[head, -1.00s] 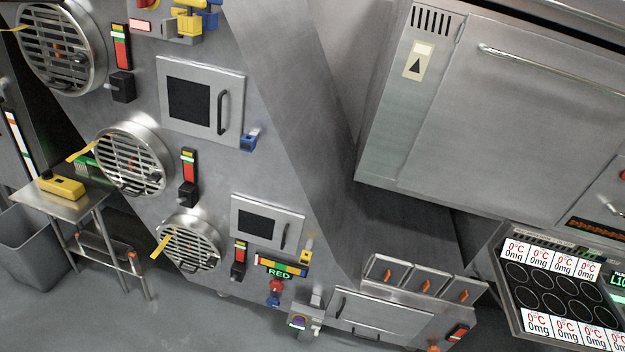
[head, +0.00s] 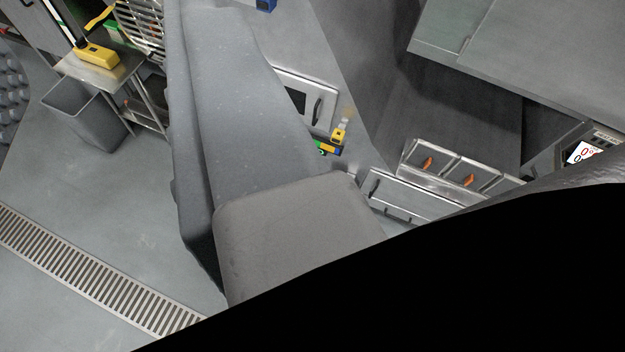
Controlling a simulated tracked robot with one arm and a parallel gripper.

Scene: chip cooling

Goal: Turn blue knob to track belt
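A blue knob (head: 265,5) is on the grey machine panel at the top edge of the head view, partly cut off by the frame. A yellow knob (head: 338,137) sits lower on the panel, just right of a small windowed door (head: 318,105). A coloured strip (head: 323,148) shows beside the yellow knob, mostly hidden. My own grey arm link covers the middle of the view and hides the lower panel. No belt can be made out. My gripper is not in view.
Drawers with orange handles (head: 467,181) stand right of the panel, below a large steel cabinet (head: 540,60). At left are a small steel table (head: 85,72) with a yellow device (head: 98,54), a grey bin (head: 85,115) and a floor grate (head: 90,265). The floor at lower left is clear.

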